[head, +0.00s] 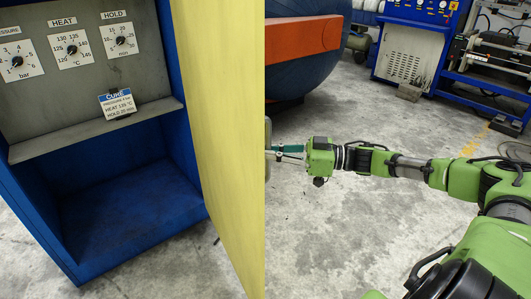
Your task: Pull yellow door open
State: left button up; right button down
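The yellow door (221,130) stands swung out from the right side of the blue cabinet (192,160), and I see its broad inner face at a steep angle. The cabinet's inside is exposed. A grey handle-like part (268,133) shows just past the door's free edge, on its outer side. My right gripper (272,153) is beside this part, with its fingertips close to the door edge. The door partly hides the fingertips, so I cannot tell whether they grip the handle. My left gripper is out of view.
Inside the cabinet are a grey panel with dials (80,60), a shelf with a small sign (118,104), and an empty lower bay. A large blue tank (330,65) with an orange band stands behind the door. Blue machines (412,45) stand at the back right. The concrete floor (320,240) is largely clear.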

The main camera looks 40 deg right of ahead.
jog(key=shift+s+a+f, duration=0.1)
jog(key=shift+f, duration=0.2)
jog(key=c, duration=2.2)
grip_release()
jog(key=shift+o, duration=0.5)
jog(key=shift+s+r, duration=0.1)
jog(key=shift+r, duration=0.1)
jog(key=shift+d, duration=0.2)
jog(key=v, duration=1.2)
jog(key=shift+a, duration=0.1)
